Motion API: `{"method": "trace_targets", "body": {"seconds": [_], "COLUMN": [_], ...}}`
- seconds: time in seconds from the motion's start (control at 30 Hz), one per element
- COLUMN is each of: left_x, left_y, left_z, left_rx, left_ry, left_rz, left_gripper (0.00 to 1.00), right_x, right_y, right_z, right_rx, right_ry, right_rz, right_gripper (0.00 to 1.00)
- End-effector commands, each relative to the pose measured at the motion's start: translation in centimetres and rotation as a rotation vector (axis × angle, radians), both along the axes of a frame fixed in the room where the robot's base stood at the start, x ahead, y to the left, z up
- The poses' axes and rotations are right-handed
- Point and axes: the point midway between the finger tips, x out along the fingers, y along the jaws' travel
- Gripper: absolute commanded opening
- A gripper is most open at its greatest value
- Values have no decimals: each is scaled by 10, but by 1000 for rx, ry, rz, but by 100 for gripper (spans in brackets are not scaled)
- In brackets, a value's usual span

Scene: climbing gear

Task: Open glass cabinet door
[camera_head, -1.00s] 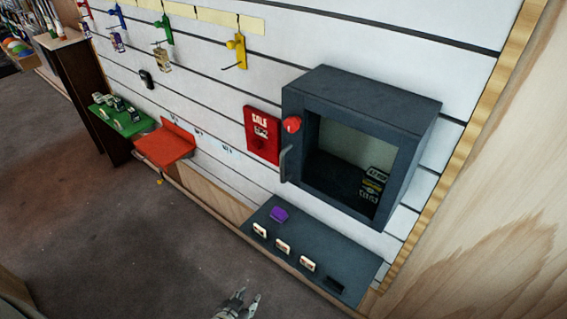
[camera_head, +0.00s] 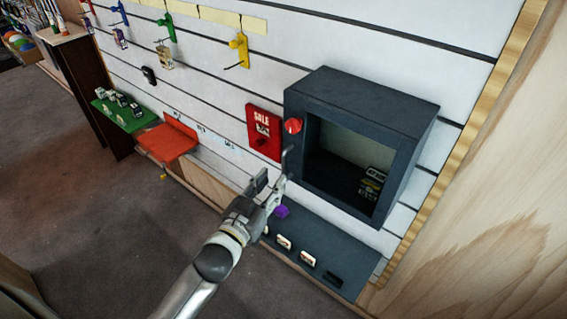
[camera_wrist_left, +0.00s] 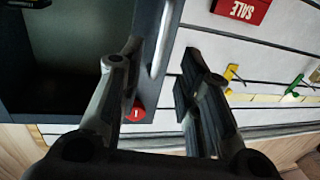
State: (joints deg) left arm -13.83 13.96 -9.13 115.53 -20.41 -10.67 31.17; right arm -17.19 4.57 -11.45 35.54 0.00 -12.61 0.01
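The dark grey cabinet (camera_head: 400,112) hangs on the slatted wall, its front door closed with a clear pane (camera_head: 345,150). The door's upright handle (camera_wrist_left: 160,45) shows in the left wrist view along the door's edge; in the head view it is largely hidden by a finger. A red knob (camera_head: 293,126) sits at the door's upper left corner and also shows in the left wrist view (camera_wrist_left: 137,113). My left gripper (camera_head: 274,177) is open, its fingers apart at the handle. The handle appears between the fingers in the wrist view; contact is unclear. My right gripper is out of view.
A red sale sign (camera_head: 264,132) is on the wall left of the cabinet. A dark shelf (camera_head: 350,252) with small cards and a purple item (camera_head: 281,211) juts out below. Small boxes stand inside the cabinet. Open floor lies front left.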

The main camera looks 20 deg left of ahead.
Motion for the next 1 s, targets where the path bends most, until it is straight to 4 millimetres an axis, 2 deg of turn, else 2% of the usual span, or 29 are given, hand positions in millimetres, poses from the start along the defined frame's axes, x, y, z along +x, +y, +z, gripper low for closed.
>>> {"method": "trace_targets", "body": {"seconds": [0.03,0.2,0.4,0.6,0.83,0.87,1.0], "left_x": [11,40,63,72,72,72,72], "left_y": [-2,-6,-10,-12,-12,-12,-11], "left_z": [4,3,1,0,0,0,0], "left_rx": [0,1,1,1,1,1,1], "left_ry": [-2,0,1,1,1,1,1], "left_rz": [0,0,0,-1,-1,-1,0], "left_gripper": [32,32,32,32,32,31,13], "right_x": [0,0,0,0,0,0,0], "right_y": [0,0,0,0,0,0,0], "right_z": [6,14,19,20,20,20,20], "right_rx": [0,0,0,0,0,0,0], "right_ry": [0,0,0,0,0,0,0], "right_rz": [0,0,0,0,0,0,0], "right_gripper": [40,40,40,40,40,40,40]}}
